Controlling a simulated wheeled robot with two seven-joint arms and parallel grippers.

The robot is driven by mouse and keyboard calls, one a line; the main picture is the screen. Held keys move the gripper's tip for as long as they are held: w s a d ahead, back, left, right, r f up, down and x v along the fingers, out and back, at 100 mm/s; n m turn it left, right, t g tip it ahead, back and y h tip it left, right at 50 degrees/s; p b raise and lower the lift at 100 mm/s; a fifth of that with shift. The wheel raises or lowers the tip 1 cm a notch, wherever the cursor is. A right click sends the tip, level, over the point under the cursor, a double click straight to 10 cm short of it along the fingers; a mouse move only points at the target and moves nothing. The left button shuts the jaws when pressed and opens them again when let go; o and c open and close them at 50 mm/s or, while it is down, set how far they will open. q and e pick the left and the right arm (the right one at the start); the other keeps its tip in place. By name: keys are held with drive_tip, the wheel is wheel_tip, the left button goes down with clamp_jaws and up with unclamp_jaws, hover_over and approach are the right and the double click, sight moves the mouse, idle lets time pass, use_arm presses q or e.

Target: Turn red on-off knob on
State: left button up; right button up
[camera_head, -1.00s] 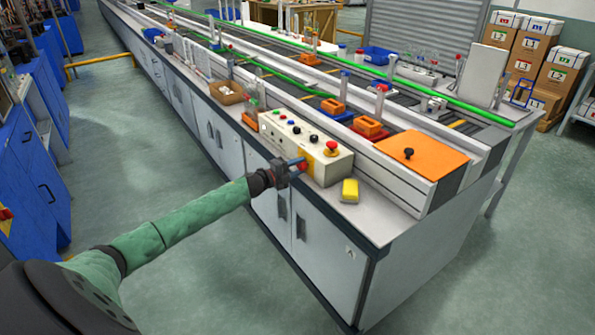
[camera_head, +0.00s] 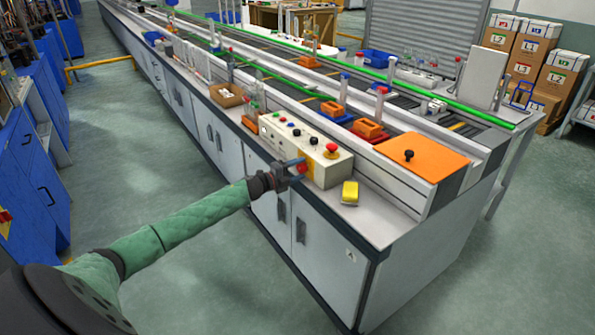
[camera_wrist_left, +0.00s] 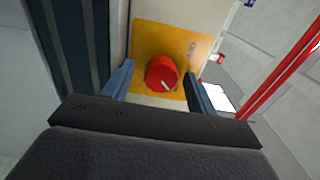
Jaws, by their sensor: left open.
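The red on-off knob (camera_wrist_left: 162,74) sits on a yellow plate (camera_wrist_left: 174,45) on the front face of the control box. It has a pale mark at its lower right edge in the left wrist view. My left gripper (camera_wrist_left: 160,82) is open, with one blue-grey finger on each side of the knob and a gap on both sides. In the head view the left gripper (camera_head: 296,166) is at the front of the control box (camera_head: 331,172), with the red knob (camera_head: 303,169) showing between its fingers. My right gripper is not in view.
A red emergency button (camera_head: 331,148) and several small buttons are on top of the control box. An orange plate with a black knob (camera_head: 422,157) lies farther right. The floor in front is clear.

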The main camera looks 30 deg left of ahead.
use_arm(q)
drive_tip(key=shift+v, duration=0.85)
drive_tip(key=b+v, duration=0.1)
drive_tip(key=v, duration=0.5)
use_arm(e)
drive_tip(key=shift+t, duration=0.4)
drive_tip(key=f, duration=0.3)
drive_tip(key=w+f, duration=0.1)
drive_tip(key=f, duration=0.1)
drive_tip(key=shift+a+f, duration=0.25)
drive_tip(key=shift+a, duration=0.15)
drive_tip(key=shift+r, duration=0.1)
